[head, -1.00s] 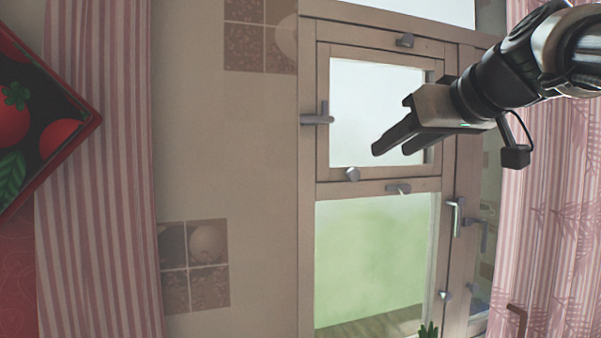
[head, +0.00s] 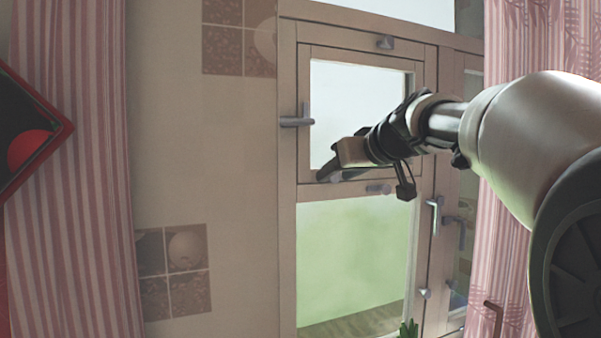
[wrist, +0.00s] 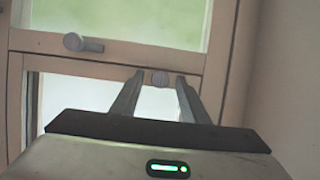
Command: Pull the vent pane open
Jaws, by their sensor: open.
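The vent pane (head: 355,100) is the small upper casement in the head view, with pale glass in a brown wooden frame. It looks closed. A grey lever handle (head: 297,121) sits on its left side. My gripper (head: 332,173) is at the pane's lower edge, fingers pointing down and left. In the wrist view the pane (wrist: 75,95) is at the bottom.
A larger green-tinted pane (head: 350,255) lies below, with a grey fitting (head: 378,188) on its upper frame. More handles (head: 435,215) stand to the right. Pink striped curtains (head: 75,150) hang at both sides. The tiled wall left of the window is clear.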

